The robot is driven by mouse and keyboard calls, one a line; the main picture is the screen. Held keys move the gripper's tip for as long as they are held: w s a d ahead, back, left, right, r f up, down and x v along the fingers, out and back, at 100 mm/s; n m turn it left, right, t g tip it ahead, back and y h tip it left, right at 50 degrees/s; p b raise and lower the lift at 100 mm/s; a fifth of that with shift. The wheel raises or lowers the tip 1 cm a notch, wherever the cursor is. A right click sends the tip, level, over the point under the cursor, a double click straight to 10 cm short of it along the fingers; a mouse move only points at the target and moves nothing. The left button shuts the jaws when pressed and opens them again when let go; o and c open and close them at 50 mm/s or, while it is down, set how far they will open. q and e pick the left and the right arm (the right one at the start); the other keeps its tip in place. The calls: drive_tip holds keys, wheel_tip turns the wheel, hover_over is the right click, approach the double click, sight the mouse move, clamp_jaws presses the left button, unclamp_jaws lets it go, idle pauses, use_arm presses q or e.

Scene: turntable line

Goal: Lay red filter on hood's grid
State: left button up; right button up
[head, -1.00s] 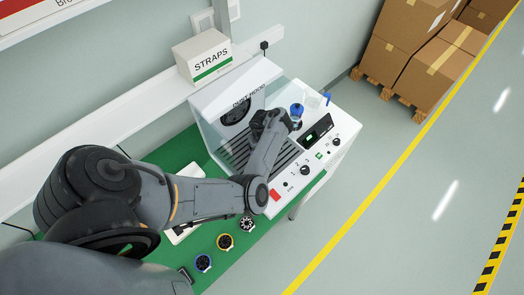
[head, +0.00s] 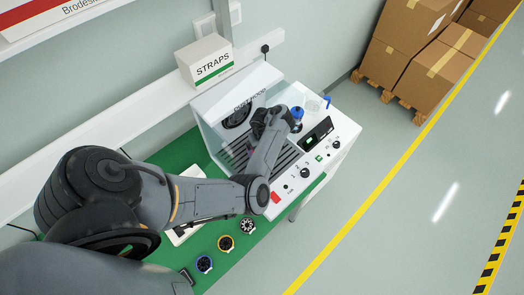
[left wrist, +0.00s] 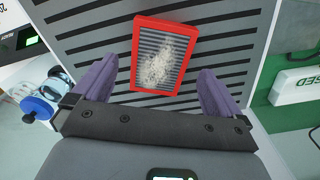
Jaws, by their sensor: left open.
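The red filter (left wrist: 162,88) shows in the left wrist view as a red frame with pleats and pale dust in its middle. It appears to lie on the dark-slotted grid (left wrist: 235,48), slightly turned against the slots. My left gripper (left wrist: 158,75) is open, with its purple fingers on either side of the filter and gaps between. In the head view my left arm reaches over the hood (head: 208,108) and its grid (head: 286,166); the gripper (head: 262,122) is partly hidden there, and the filter cannot be seen. My right gripper is not in view.
A blue-capped clear bottle (left wrist: 40,105) stands beside the grid; a control panel with knobs (head: 305,173) borders it. A STRAPS box (head: 205,60) sits behind. Blue, yellow and white round items lie on the green bench (head: 232,260).

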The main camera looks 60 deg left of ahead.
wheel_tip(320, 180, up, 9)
drive_tip(key=p, duration=0.7)
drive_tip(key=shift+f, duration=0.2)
